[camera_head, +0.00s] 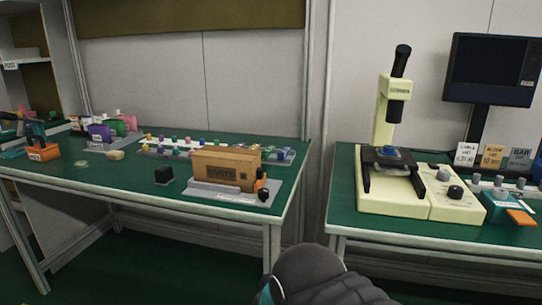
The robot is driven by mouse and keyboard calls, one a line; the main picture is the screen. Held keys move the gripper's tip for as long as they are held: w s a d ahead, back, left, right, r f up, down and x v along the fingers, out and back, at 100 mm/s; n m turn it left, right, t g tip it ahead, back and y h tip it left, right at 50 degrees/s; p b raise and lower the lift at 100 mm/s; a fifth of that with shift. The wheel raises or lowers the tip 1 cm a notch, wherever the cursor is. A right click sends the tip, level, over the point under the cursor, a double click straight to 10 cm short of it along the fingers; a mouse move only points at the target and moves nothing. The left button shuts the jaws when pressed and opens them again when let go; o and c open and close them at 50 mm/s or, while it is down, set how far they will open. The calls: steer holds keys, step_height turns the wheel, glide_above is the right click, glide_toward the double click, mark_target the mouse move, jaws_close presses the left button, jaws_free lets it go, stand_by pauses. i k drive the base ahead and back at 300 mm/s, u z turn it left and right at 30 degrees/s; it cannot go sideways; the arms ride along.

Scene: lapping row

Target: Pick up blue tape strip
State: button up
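I cannot make out a blue tape strip for certain. A small blue item (389,152) sits on the dark stage of the cream microscope (384,194) on the right bench. At the far left, a flat blue-teal piece (12,153) lies on the left bench. Neither is clear enough to call tape. A dark grey rounded part of my own arm shows at the bottom middle, in front of the benches. My gripper's fingers are not in view.
The right bench (375,232) holds a monitor (493,70), cards and a teal box (505,209). A gap separates the benches.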

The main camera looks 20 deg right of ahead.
mark_target(285, 150)
steer(key=u, duration=1.35)
steer(key=i, duration=0.6)
steer(key=z, duration=2.25)
